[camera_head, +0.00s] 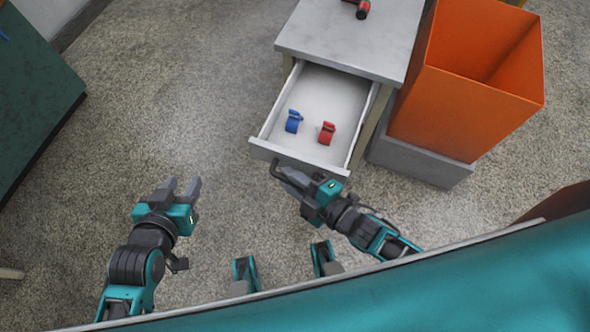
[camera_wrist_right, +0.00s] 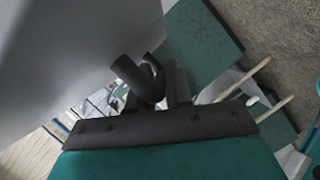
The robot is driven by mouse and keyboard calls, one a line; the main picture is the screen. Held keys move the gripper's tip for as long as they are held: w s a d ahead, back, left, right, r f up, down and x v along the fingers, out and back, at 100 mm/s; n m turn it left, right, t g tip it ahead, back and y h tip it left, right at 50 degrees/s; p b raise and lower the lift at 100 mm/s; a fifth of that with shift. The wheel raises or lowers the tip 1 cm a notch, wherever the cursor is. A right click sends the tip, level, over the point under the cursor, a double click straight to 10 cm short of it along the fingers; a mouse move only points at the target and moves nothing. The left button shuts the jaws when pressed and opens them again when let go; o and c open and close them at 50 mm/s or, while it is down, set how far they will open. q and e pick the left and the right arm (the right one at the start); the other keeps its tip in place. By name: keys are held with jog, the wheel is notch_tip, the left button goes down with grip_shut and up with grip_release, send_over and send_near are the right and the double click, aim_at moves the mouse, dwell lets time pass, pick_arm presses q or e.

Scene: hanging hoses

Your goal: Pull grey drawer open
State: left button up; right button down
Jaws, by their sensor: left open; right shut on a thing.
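The grey drawer (camera_head: 322,94) stands well pulled out of the small grey-topped cabinet (camera_head: 350,38). A blue clamp-like item (camera_head: 293,121) and a red one (camera_head: 327,133) lie inside it. My right gripper (camera_head: 282,174) is at the drawer's front panel and shut on the dark handle (camera_head: 274,168). The right wrist view shows the curved black handle (camera_wrist_right: 135,78) between the fingers, beside the grey front panel (camera_wrist_right: 70,60). My left gripper (camera_head: 183,188) is open and empty above the floor, left of the drawer and apart from it.
An orange bin (camera_head: 450,110) stands on a grey block (camera_head: 425,166) to the right of the cabinet. A red and black tool (camera_head: 362,9) lies on the cabinet top. A green piece of furniture (camera_head: 35,100) is at far left. The carpet between is clear.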

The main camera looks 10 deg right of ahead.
jog(key=c, duration=1.4)
grip_release()
pick_arm(q)
jog(key=shift+s+a+r+p, duration=0.3)
jog(key=shift+a+p, duration=0.1)
jog(key=shift+p, duration=0.4)
pick_arm(e)
jog(key=v, duration=1.3)
